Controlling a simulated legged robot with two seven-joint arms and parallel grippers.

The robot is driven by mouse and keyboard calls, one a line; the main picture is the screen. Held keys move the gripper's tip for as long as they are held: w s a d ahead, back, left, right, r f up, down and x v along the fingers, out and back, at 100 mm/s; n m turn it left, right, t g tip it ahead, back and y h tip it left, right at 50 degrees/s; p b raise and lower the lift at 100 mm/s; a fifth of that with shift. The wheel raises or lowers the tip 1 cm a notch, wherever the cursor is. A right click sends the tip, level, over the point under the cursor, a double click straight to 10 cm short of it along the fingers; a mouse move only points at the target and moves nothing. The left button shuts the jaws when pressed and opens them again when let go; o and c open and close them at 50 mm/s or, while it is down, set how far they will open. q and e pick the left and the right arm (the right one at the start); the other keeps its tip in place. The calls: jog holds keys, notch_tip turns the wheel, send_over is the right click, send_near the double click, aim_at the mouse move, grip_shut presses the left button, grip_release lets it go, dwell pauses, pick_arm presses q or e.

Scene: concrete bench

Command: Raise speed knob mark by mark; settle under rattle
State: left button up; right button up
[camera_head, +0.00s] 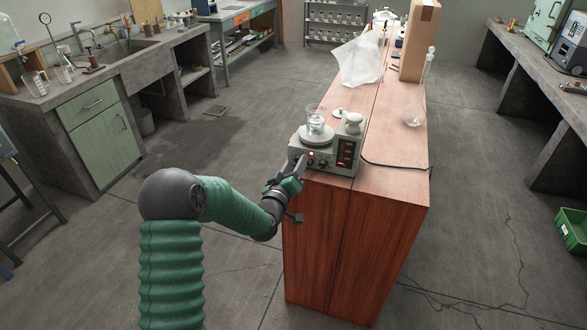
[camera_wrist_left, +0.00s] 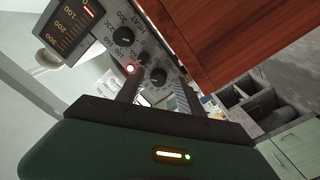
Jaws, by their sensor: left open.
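A grey hotplate stirrer (camera_head: 345,172) stands at the near end of the red-brown bench, with a glass beaker (camera_head: 316,122) upright on its round plate. In the left wrist view its panel appears tilted. The knob marked HEAT (camera_wrist_left: 125,37) is nearer the display; a lit red lamp (camera_wrist_left: 130,69) is beside it. The other black knob (camera_wrist_left: 158,77), whose label I cannot read, sits between the tips of my open left gripper (camera_wrist_left: 156,91). I cannot tell whether they touch it. In the head view this gripper (camera_head: 301,166) is at the panel's left side. My right gripper is out of view.
Floor is open left of the bench.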

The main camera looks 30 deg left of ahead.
pick_arm(q)
jog(key=p+v, duration=0.2)
jog(key=v, duration=1.4)
jog(key=shift+s, duration=0.4)
jog(key=shift+f, duration=0.1)
jog(key=s+d+f+m+g+h+p, duration=0.2)
jog(key=d+m+g+h+p, duration=0.2)
jog(key=d+m+g+p, duration=0.4)
jog(key=s+d+r+m+g+p, duration=0.2)
jog(key=s+d+g, duration=0.4)
jog(key=s, duration=0.7)
jog(key=d+r, duration=0.1)
jog(key=d, duration=0.1)
jog(key=shift+d+g+p, duration=0.3)
jog(key=shift+g, duration=0.1)
